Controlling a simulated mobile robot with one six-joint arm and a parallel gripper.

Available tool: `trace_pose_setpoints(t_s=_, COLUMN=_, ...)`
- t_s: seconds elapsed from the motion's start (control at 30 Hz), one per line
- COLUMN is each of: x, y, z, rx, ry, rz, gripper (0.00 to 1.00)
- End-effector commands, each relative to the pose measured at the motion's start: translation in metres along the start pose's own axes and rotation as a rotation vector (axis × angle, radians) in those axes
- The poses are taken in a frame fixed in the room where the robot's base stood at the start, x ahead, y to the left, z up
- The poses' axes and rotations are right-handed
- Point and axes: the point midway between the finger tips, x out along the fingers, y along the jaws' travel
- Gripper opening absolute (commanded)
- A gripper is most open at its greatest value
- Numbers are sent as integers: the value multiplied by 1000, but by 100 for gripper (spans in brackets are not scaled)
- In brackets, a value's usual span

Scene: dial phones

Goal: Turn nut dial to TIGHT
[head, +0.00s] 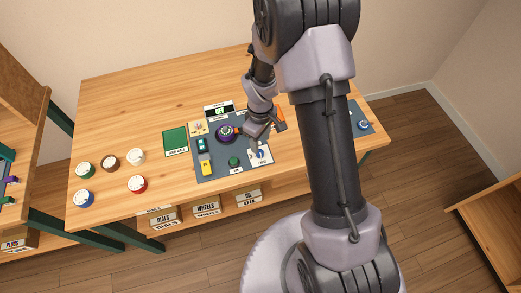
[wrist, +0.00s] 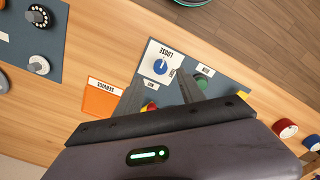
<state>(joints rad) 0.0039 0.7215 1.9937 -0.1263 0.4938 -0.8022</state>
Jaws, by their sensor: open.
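The nut dial (wrist: 160,67) is a small blue knob on a white plate (wrist: 153,80) in the wrist view. The blue knob also shows in the head view (head: 261,155). My gripper (wrist: 161,76) is open, with one finger on each side of the dial in the picture. I cannot tell whether they touch it. In the head view my gripper (head: 258,136) is just above the plate.
A green knob (wrist: 201,83) by a RUN label is close to the right finger. An orange SERVICE card (wrist: 103,98) lies left of the plate. Several loose coloured dials, including a red one (head: 137,184), stand at the left.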

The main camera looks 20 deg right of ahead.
Motion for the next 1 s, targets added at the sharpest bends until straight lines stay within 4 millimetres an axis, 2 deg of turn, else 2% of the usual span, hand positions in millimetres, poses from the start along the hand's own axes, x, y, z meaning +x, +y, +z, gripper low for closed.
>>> trace_pose_setpoints(t_s=0.03, x=18, y=-1, z=1, rx=0, ry=-3, rz=-2, gripper=47)
trace_pose_setpoints(t_s=0.1, x=34, y=0, z=0, rx=1, ry=-2, rz=-2, gripper=47)
trace_pose_setpoints(t_s=0.23, x=55, y=0, z=0, rx=2, ry=-1, rz=-1, gripper=47)
trace_pose_setpoints(t_s=0.4, x=66, y=0, z=0, rx=2, ry=0, rz=-1, gripper=47)
trace_pose_setpoints(t_s=0.67, x=66, y=0, z=0, rx=2, ry=0, rz=0, gripper=47)
trace_pose_setpoints(t_s=0.9, x=66, y=0, z=0, rx=2, ry=0, rz=0, gripper=0)
trace_pose_setpoints(t_s=1.0, x=66, y=0, z=0, rx=2, ry=0, rz=0, gripper=0)
